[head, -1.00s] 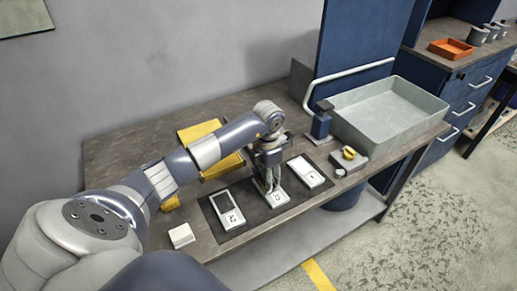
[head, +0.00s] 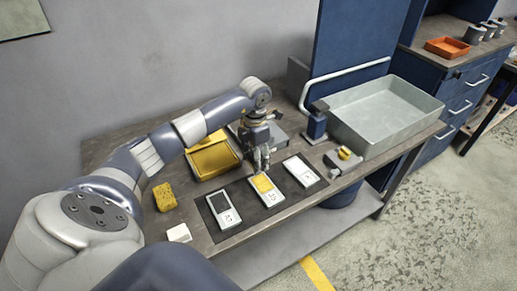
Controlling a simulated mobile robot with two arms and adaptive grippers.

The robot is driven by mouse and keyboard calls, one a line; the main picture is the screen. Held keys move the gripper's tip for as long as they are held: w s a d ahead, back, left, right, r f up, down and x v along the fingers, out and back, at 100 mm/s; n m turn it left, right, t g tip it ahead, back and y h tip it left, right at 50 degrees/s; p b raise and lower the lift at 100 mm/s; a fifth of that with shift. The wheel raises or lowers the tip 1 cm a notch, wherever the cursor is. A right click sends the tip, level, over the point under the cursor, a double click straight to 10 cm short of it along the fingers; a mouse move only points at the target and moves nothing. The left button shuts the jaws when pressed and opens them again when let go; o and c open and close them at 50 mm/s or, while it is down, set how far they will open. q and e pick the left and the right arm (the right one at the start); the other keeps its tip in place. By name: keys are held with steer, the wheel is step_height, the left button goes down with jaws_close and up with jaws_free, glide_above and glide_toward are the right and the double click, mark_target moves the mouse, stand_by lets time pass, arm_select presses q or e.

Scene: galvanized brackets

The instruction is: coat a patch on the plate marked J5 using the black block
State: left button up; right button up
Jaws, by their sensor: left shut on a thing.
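Three white plates lie on a dark mat (head: 238,227). The left plate (head: 228,217) has a black patch, the middle plate (head: 271,199) a yellow patch at its far end, and the right plate (head: 299,170) looks plain white. Their marks are too small to read surely, so I cannot tell which is J5. My left gripper (head: 261,165) points down just behind the yellow patch, close to the middle plate's far end. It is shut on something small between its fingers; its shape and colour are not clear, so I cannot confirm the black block. My right gripper is not in view.
A yellow tray (head: 237,164) lies behind the mat, beside my arm. A yellow sponge (head: 164,197) and a white block (head: 179,233) lie at the left. A grey holder with a yellow piece (head: 346,153) stands right of the mat, before a large grey bin (head: 355,142).

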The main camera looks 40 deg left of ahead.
arm_select(q)
steer(key=shift+w+a+r+p, duration=0.15)
steer(key=shift+r+p, duration=0.25)
steer(key=shift+r, duration=0.45)
steer(key=shift+d+r, duration=0.2)
steer(key=shift+r, duration=0.25)
steer(key=shift+a+f, duration=0.1)
steer(key=shift+a, duration=0.05)
